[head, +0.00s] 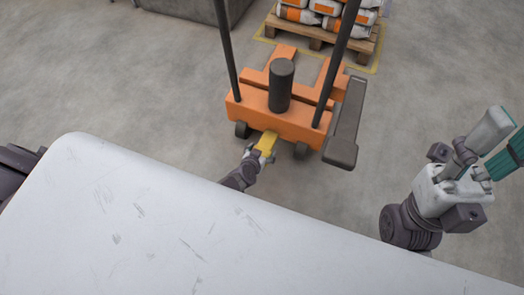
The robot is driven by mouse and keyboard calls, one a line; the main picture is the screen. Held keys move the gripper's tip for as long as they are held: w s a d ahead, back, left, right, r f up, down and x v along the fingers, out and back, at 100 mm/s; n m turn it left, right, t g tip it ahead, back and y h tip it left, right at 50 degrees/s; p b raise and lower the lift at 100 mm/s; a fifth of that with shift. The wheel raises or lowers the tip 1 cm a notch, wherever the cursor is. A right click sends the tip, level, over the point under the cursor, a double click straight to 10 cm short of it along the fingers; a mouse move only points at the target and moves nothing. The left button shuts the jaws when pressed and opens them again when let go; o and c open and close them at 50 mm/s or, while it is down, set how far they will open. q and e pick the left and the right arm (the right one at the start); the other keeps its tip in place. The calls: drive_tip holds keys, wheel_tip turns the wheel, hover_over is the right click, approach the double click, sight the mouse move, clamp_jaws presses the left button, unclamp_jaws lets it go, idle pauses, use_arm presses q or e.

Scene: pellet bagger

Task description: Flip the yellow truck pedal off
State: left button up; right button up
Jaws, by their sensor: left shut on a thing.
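The orange pallet truck (301,119) stands in the upper middle of the head view. Its yellow pedal (267,142) sticks out low at its near side, between two dark wheels. My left gripper (261,153) is at the pedal and shut on it; the fingers are small and partly hidden. The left forearm is mostly hidden behind the white surface in front. My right gripper (466,160) is at the right, well away from the truck, near a grey and teal part at the picture's edge. Whether its fingers are open or shut is unclear.
Two dark upright bars and a black cylinder (281,86) rise from the truck, with a dark grey block (346,124) at its right. A wooden pallet (318,37) with several white and orange bags stands behind. Grey floor (120,85) is clear to the left.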

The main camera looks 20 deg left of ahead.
use_arm(q)
drive_tip(key=shift+w+r, duration=0.4)
idle(0.4)
drive_tip(key=o, duration=1.3)
drive_tip(key=shift+o, duration=1.2)
drive_tip(key=shift+s+f, duration=0.15)
drive_tip(key=shift+s, duration=0.05)
drive_tip(key=shift+f, duration=0.1)
